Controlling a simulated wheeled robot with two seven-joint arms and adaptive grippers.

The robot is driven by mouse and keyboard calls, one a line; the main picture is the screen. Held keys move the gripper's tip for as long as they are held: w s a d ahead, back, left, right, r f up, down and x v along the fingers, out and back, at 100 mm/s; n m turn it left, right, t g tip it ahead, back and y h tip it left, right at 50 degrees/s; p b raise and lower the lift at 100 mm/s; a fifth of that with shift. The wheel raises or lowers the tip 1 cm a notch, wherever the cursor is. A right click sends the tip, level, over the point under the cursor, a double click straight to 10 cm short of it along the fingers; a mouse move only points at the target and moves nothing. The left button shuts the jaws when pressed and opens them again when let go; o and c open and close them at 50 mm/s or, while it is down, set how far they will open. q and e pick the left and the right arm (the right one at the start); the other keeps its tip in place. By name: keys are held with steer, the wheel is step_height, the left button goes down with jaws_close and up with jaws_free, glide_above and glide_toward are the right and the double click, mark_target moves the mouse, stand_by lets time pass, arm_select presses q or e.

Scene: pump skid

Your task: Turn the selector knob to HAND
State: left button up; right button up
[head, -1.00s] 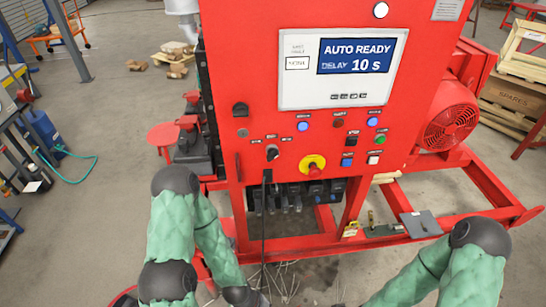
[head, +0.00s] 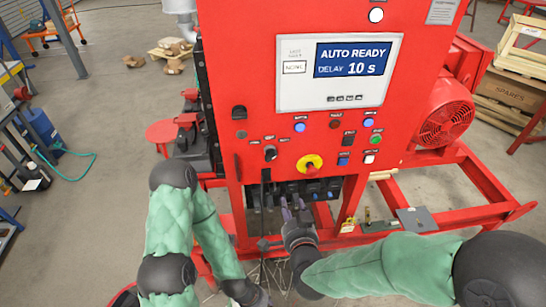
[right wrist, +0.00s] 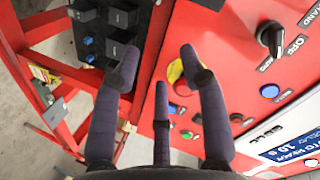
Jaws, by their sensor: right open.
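The black selector knob (head: 270,153) sits on the red panel, left of the yellow-ringed red button. In the right wrist view the knob (right wrist: 271,39) is at upper right, its white mark toward AUTO; OFF and HAND labels lie beside it. My right gripper (head: 293,203) is open and empty in front of the lower panel, below and right of the knob, not touching it. Its spread purple fingers (right wrist: 160,70) show in the right wrist view, with the red button partly behind one finger. My left arm's dark wrist (head: 245,292) reaches the bottom edge; its fingers do not show.
The yellow-ringed red button (head: 310,165) and several small buttons are right of the knob. The display (head: 355,60) reads AUTO READY, DELAY 10 s. A dark cord (head: 264,205) hangs below the knob. Red frame rails (head: 460,219) extend at lower right.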

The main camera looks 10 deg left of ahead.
mark_target(271, 156)
steer(key=s+a+r+m+t+y, duration=0.1)
steer(key=s+a+r+t, duration=0.2)
steer(key=r, duration=0.8)
steer(key=x, duration=1)
steer(key=shift+w+a, duration=0.2)
steer(key=shift+a, duration=0.1)
jaws_close()
